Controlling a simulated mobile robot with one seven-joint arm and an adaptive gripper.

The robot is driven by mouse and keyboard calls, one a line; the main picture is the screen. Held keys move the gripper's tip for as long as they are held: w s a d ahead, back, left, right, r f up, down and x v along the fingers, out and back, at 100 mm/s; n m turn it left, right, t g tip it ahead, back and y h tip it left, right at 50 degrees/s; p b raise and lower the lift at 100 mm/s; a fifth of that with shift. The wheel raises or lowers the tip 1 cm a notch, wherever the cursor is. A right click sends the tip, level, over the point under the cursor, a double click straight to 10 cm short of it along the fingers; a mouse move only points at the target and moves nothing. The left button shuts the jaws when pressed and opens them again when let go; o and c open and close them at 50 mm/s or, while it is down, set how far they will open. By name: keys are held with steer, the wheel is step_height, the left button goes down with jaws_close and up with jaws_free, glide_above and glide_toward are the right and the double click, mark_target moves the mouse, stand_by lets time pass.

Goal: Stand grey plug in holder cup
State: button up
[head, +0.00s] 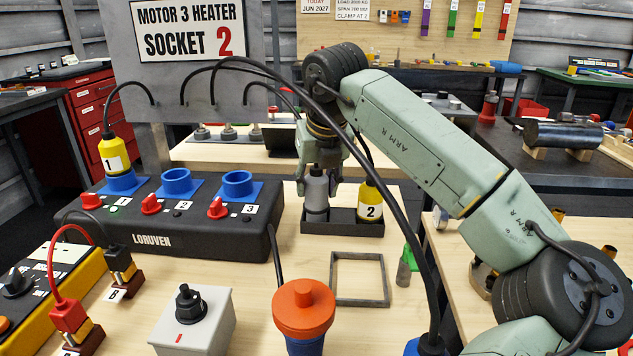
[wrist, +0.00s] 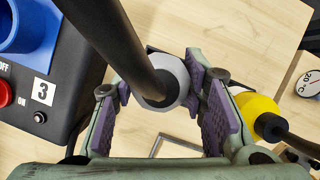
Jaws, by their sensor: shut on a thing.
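The grey plug (head: 316,193) is upright between the fingers of my gripper (head: 320,172), which is shut on it. In the wrist view the grey plug (wrist: 178,72) shows from above between the purple pads, its black cable rising to the upper left. Its lower end is at the black tray (head: 342,226); I cannot tell whether it touches the tray floor. A yellow plug marked 2 (head: 370,203) stands in the tray to its right. Blue cups 2 (head: 177,184) and 3 (head: 237,184) on the black box are empty. I cannot tell which thing is the holder cup.
A yellow plug marked 1 (head: 115,155) stands in the box's left blue cup. The black box (head: 185,235) has red knobs. An empty square frame (head: 360,279), an orange-topped post (head: 303,312) and a grey switch box (head: 195,322) stand nearer. Cables hang overhead.

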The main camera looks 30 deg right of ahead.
steer(key=shift+f+b, duration=0.5)
steer(key=shift+f, duration=0.2)
steer(key=o, duration=1.3)
steer(key=shift+v, duration=3.8)
